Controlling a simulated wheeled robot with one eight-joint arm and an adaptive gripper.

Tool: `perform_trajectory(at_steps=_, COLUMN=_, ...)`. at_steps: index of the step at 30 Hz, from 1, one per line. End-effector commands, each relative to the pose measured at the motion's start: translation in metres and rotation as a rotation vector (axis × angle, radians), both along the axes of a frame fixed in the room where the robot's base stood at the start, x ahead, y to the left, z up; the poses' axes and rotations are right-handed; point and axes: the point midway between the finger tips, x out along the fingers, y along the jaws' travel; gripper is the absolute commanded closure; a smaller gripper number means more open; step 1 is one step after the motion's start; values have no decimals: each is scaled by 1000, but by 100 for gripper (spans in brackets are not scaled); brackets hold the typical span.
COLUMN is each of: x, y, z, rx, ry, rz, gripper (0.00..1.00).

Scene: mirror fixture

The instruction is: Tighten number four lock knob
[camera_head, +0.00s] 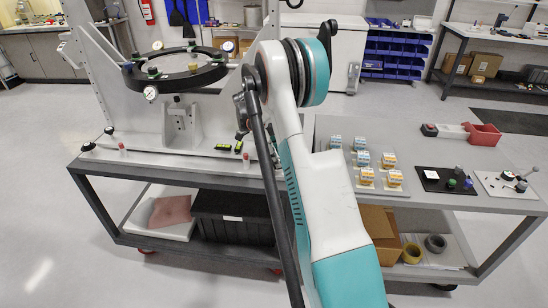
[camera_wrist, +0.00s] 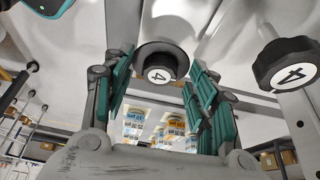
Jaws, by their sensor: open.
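In the wrist view a dark round knob with a white face marked 4 (camera_wrist: 160,72) shows between my gripper's two teal fingers. My gripper (camera_wrist: 162,78) is open, with one finger on each side of this knob in the picture. I cannot tell whether either finger touches it. A second black knob, also marked 4 (camera_wrist: 285,65), shows larger at the right, outside the fingers. In the head view my arm crosses the middle and I cannot make out the gripper or a number 4 knob clearly.
A dark ring (camera_head: 177,73) with coloured knobs stands on a white fixture on the grey bench (camera_head: 150,166). Floor left of the bench is clear.

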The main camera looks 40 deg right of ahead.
Motion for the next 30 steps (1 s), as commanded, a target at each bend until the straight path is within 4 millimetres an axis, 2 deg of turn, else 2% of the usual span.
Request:
perform_trajectory(at_steps=5, x=3, y=3, z=10, rx=0, ry=0, rz=0, gripper=48)
perform_trajectory(at_steps=18, x=27, y=24, z=86, rx=0, ry=0, rz=1, gripper=48)
perform_trajectory(at_steps=21, x=31, y=27, z=98, rx=0, ry=0, rz=1, gripper=48)
perform_trajectory(at_steps=30, x=35, y=31, z=111, rx=0, ry=0, rz=0, gripper=48)
